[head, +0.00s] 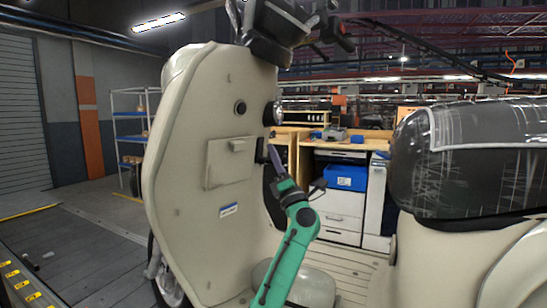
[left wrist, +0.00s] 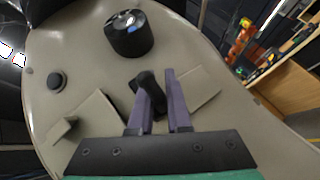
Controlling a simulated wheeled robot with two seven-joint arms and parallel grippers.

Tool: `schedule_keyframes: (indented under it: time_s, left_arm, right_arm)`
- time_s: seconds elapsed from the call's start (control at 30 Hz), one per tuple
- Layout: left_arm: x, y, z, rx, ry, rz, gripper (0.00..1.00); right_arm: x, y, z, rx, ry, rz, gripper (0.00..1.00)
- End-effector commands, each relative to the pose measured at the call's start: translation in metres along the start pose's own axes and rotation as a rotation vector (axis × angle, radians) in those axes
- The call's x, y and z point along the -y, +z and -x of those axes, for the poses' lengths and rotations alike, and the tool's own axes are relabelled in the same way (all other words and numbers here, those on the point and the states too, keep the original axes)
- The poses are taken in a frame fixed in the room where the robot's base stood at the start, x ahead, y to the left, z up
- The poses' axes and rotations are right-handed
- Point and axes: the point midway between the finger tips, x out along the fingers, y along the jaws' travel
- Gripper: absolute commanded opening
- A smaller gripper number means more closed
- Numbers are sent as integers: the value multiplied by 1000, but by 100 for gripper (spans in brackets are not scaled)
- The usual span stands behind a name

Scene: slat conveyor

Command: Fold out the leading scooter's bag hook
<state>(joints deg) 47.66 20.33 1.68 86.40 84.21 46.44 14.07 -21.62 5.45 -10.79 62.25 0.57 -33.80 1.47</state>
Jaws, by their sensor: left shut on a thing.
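The cream scooter's inner leg shield (head: 190,120) fills the left middle of the head view. The small black bag hook (head: 261,149) is on it, below the key switch and right of a square lid; it also shows in the left wrist view (left wrist: 149,84). My left gripper (head: 273,152) comes to the hook from below right. In the left wrist view its two purple fingers (left wrist: 160,92) are on either side of the hook, shut on it. The fingers hide part of the hook, and I cannot tell how far out it is folded. My right gripper is not in view.
The black key switch (head: 273,113) sticks out just above the hook. The square lid (head: 229,162) has a raised latch. A plastic-wrapped dark seat (head: 470,160) stands at the right. A workbench with a blue bin (head: 345,177) is behind. The handlebar (head: 275,30) hangs overhead.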

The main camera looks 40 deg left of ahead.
Motion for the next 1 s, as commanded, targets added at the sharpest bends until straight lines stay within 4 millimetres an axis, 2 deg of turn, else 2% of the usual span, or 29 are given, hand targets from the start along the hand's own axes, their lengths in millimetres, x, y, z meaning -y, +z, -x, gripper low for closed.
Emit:
schedule_keyframes:
  time_s: [0.27,0.3,0.37,0.67,0.77,0.87,1.0]
  left_arm:
    - [0,0,0,19,8,-11,0]
    - [0,0,0,19,8,-11,23]
    - [0,0,0,19,8,-10,45]
    - [0,0,1,18,7,-9,45]
    - [1,0,6,18,6,-9,45]
    - [2,0,21,19,3,-8,45]
    - [3,-1,50,20,3,-9,45]
  right_arm:
    - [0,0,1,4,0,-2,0]
    - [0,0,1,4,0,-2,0]
    - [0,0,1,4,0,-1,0]
    - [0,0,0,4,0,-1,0]
    - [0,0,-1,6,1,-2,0]
    - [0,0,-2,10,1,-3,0]
    - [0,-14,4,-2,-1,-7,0]
